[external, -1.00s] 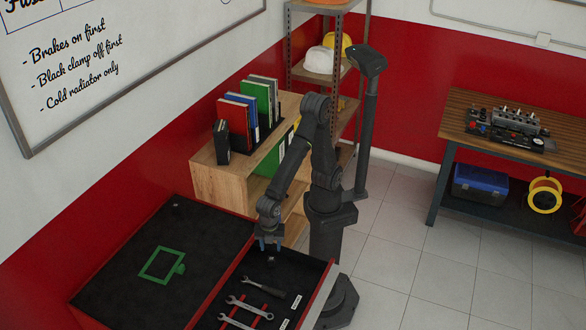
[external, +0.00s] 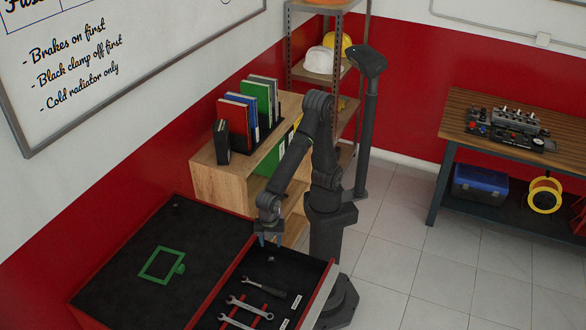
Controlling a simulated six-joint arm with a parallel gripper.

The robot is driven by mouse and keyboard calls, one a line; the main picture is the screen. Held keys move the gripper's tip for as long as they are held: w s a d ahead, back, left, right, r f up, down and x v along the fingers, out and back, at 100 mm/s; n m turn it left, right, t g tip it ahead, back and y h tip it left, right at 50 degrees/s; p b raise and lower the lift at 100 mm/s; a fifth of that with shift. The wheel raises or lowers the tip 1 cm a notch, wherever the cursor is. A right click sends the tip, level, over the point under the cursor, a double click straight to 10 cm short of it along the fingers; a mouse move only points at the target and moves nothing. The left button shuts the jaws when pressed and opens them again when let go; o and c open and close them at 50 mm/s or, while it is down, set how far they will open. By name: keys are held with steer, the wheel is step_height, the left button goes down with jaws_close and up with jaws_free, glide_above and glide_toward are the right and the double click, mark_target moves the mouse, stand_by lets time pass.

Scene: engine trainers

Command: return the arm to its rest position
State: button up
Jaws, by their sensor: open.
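My gripper (external: 268,238) is at the end of my bent dark arm, pointing down just above the far end of the open drawer (external: 318,296). It is small in this view; its jaws are open and nothing shows between them. Below and in front of it a dark-handled wrench (external: 262,288) lies in the drawer, apart from the gripper. My arm stands on its column to the right of the drawer.
Several wrenches (external: 248,306) lie in the drawer. A green frame (external: 160,265) lies on the black cabinet top (external: 200,225). A wooden shelf unit (external: 215,183) with binders stands close behind the gripper. A workbench (external: 560,146) stands at the right, with open floor between.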

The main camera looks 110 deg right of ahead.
step_height(320, 180, up, 16)
steer(key=f, duration=0.1)
steer(key=w+d+m, duration=0.1)
steer(key=w+d, duration=0.3)
steer(key=d, duration=0.9)
steer(key=w+d+m, duration=0.1)
steer(key=w+d, duration=0.4)
steer(key=d, duration=0.8)
steer(key=shift+d+r, duration=0.2)
steer(key=shift+r, duration=0.2)
steer(key=shift+w, duration=0.1)
